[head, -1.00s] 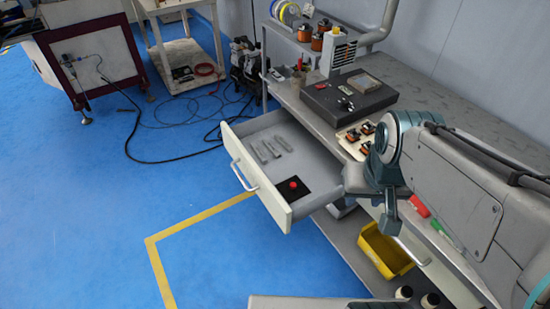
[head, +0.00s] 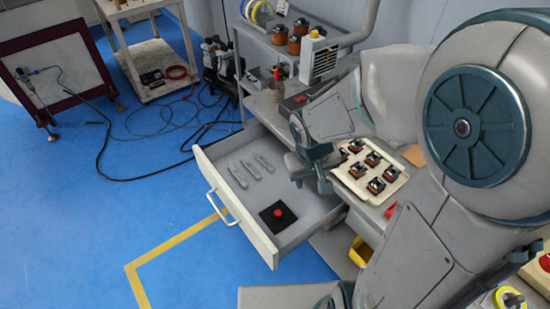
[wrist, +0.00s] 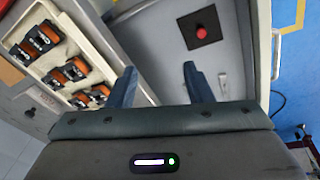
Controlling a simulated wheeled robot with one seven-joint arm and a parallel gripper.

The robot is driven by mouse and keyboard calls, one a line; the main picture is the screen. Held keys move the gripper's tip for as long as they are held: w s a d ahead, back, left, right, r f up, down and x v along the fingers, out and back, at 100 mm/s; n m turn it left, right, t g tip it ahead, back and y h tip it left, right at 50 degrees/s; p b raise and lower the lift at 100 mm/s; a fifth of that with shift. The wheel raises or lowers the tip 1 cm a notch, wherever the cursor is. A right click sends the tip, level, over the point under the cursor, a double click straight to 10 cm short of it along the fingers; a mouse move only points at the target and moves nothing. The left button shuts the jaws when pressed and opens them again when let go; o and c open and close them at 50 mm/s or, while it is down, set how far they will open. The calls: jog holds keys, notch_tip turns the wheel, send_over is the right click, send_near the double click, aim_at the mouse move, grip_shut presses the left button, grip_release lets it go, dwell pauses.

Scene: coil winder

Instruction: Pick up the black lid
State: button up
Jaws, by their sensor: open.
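The black lid (head: 268,219) is a flat dark square with a red knob (head: 278,212) on top. It lies near the front end of the open drawer (head: 245,195). In the wrist view the black lid (wrist: 188,33) shows beyond my fingertips, with its red knob up. My gripper (wrist: 158,75) is open and empty, its two fingers apart. In the head view my gripper (head: 318,180) is over the drawer's right edge, to the right of and behind the lid, apart from it.
Several grey metal pieces (head: 250,168) lie further back in the drawer. A cream tray (head: 375,195) of orange-and-black coils stands on the bench right of the drawer; it fills the left of the wrist view. A yellow bin (head: 360,252) is below. Blue floor lies left.

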jog(key=w+a+f+n+y, duration=0.1)
jog(key=w+a+f+n, duration=0.1)
jog(key=a+f, duration=0.45)
jog(key=b, duration=0.3)
send_over(278, 213)
jog(key=shift+g+y, duration=0.3)
jog(key=shift+g, duration=0.1)
jog(key=f, duration=0.9)
jog(key=shift+s+d, duration=0.25)
jog(key=shift+d, duration=0.05)
jog(key=shift+w+a+f+b, duration=0.15)
jog(key=shift+f+b, duration=0.3)
jog(key=shift+f, duration=1)
jog(key=shift+w+a+f+b, duration=0.15)
jog(key=shift+f+b, duration=0.25)
jog(key=shift+f, duration=1.05)
jog(key=shift+s, duration=0.1)
jog(key=shift+c, duration=0.4)
grip_shut()
